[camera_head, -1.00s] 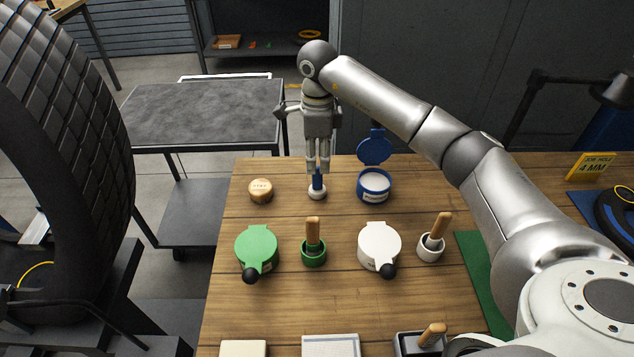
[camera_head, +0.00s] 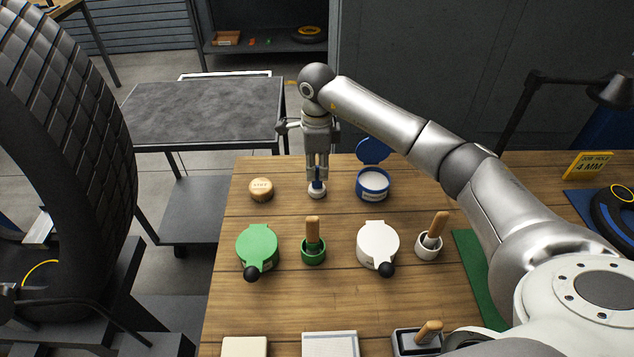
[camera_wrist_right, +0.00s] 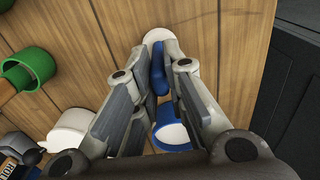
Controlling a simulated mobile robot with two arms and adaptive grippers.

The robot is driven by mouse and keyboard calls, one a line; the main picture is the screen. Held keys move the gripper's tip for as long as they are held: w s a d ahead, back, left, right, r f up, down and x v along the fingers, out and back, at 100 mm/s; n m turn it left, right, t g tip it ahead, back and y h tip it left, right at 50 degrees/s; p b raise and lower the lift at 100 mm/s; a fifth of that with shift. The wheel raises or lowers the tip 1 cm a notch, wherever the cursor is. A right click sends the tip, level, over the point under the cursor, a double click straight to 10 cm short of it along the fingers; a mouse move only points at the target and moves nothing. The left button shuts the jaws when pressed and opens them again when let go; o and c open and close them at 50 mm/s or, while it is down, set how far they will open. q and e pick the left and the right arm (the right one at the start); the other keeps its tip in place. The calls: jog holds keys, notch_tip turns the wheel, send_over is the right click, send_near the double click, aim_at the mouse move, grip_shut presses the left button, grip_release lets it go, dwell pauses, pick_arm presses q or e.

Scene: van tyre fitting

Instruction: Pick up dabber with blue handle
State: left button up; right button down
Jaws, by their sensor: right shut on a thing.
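The dabber with the blue handle (camera_head: 317,192) stands upright in its white cup on the wooden bench, left of the open blue tin (camera_head: 373,184). My right gripper (camera_head: 317,178) points straight down over it and is shut on the blue handle. In the right wrist view the blue handle (camera_wrist_right: 158,84) shows between the fingers, with the white cup (camera_wrist_right: 160,36) beyond the fingertips. The fingers hide part of the handle. My left gripper is not in view.
A round wooden tub (camera_head: 261,189) stands left of the dabber. In front are a green tin (camera_head: 258,246), a green cup with a wooden-handled dabber (camera_head: 313,247), a white tin (camera_head: 377,243) and a white cup (camera_head: 428,247). A large tyre (camera_head: 60,150) stands at left.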

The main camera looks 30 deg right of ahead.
notch_tip(320, 180, up, 10)
jog(key=shift+b, duration=1.1)
jog(key=shift+a, duration=0.1)
